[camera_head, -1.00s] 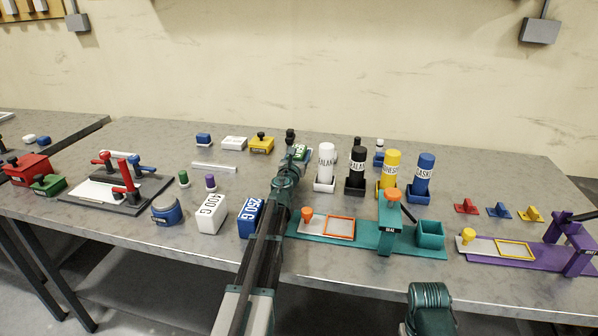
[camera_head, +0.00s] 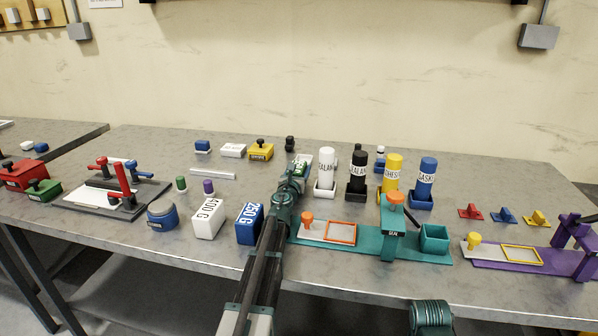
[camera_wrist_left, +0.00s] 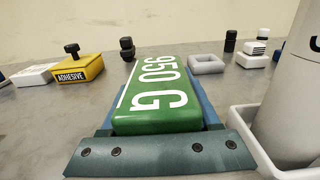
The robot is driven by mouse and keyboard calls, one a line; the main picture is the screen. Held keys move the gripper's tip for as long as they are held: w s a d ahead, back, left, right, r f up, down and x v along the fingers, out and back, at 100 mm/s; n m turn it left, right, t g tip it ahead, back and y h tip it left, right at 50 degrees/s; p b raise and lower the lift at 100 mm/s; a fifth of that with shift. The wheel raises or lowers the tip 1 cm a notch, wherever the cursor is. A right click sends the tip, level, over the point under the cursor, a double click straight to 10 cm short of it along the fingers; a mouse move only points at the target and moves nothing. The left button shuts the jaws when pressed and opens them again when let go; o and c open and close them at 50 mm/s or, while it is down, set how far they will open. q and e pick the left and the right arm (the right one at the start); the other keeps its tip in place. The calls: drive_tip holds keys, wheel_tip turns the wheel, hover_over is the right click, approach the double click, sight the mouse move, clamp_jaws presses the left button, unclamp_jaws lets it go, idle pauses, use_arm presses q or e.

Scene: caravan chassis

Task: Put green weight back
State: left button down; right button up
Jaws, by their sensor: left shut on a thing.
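The green weight, marked 950 G in white, lies lengthwise in my left gripper (camera_head: 298,172). It fills the middle of the left wrist view (camera_wrist_left: 150,100), its far end pointing away. Blue finger surfaces show along its sides. In the head view only a small part of the green weight (camera_head: 301,163) shows past my wrist, left of the white sealant tube. I cannot tell whether it touches the table. The white 400 G weight (camera_head: 208,218) and the blue 250 G weight (camera_head: 249,224) stand on the table left of my left arm. My right gripper is out of view.
The white tube (camera_head: 326,168) in its white holder stands close right of my left gripper. A yellow adhesive box (camera_head: 261,151) and a black knobbed piece (camera_head: 290,143) stand beyond it. A teal fixture (camera_head: 350,236) lies right of my arm. Bare table shows left of my wrist.

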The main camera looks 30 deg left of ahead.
use_arm(q)
drive_tip(key=shift+c, duration=0.6)
unclamp_jaws()
drive_tip(key=shift+r, duration=0.1)
